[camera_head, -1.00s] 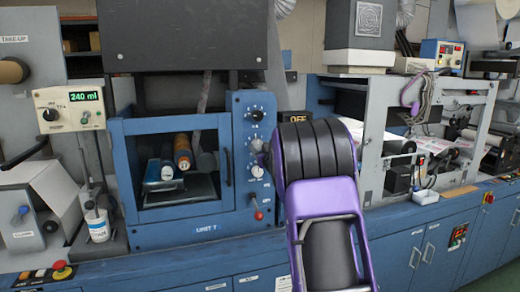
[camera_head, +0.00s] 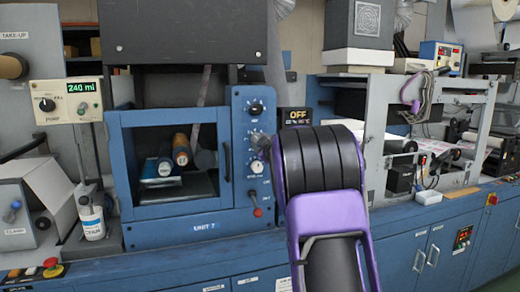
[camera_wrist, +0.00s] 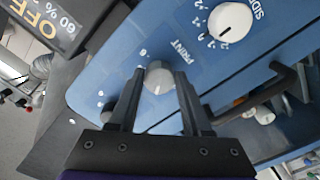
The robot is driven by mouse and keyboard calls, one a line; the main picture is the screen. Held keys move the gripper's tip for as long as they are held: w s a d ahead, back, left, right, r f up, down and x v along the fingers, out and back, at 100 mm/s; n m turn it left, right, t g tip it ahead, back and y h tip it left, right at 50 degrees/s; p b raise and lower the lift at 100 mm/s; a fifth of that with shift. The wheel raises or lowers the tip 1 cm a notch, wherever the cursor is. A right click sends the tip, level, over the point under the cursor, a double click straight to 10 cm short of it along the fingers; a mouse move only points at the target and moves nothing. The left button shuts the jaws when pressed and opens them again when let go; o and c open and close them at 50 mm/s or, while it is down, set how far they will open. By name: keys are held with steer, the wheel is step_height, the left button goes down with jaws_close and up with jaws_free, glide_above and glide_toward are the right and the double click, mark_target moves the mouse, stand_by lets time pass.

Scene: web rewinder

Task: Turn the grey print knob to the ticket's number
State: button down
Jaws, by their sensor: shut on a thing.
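The grey print knob (camera_wrist: 158,80) sits on the blue control panel beside the printed word PRINT in the wrist view. My gripper (camera_wrist: 159,84) has one finger on each side of the knob and is shut on it. A small pale mark shows on the knob's lower edge in that view. A few scale marks and a digit show around it, too small to read surely. In the head view my gripper (camera_head: 264,146) reaches the panel from the right and mostly covers the knob. I cannot make out a ticket with a number.
A white knob (camera_wrist: 229,22) marked SIDE is close by on the panel. The head view shows a black knob (camera_head: 256,108) above and a red-tipped lever (camera_head: 257,211) below. The glazed blue cabinet (camera_head: 170,226) is to the left. An OFF display (camera_head: 296,117) is just right.

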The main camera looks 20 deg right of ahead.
steer(key=shift+n+b, duration=0.35)
steer(key=shift+n, duration=0.25)
steer(key=shift+c, duration=1.7)
jaws_free()
steer(key=s+b, duration=0.1)
steer(key=s, duration=1.6)
steer(key=shift+s+a, duration=0.25)
steer(key=shift+a, duration=0.2)
